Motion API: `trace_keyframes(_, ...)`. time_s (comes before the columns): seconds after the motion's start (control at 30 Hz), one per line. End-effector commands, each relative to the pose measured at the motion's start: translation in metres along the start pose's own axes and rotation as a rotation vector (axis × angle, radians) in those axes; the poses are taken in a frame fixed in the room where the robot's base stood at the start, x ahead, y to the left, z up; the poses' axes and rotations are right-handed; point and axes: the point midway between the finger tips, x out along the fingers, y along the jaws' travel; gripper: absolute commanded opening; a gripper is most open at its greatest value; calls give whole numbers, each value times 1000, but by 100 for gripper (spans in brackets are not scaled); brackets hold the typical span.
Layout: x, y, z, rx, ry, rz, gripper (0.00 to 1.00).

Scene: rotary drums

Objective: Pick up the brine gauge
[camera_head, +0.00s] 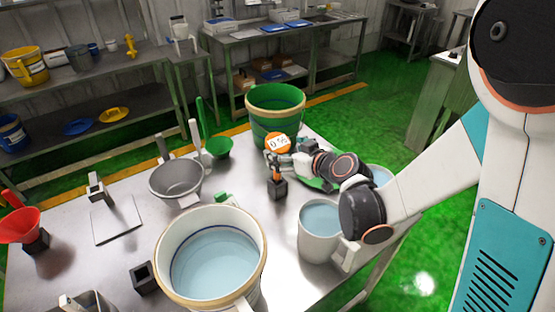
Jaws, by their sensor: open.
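What looks like the brine gauge (278,143), a round orange-rimmed disc with a white face and dark marks, stands upright near the table's middle. Its orange stem goes down into a small black block (278,188) on the table. My gripper (277,160) reaches in from the right and is open, with its fingers at the stem just below the disc. The fingers partly hide the stem; I cannot tell whether they touch it. My arm comes over the table's right side.
A large pail of liquid (256,252) stands at the front, a white jug (303,233) right of it. A green bucket (260,122) is close behind the gauge. A grey strainer (153,183), green funnel (222,150) and red funnel (22,224) are to the left.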

Motion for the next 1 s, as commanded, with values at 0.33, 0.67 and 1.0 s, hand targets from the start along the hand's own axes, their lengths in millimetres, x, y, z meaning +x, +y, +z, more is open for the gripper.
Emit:
trace_keyframes(0.33, 33, 1, 5, 0, 0, -1, 83)
trace_keyframes(0.67, 54, 2, 2, 1, 0, 0, 83)
trace_keyframes(1.0, 53, 2, 2, 1, 0, 0, 34)
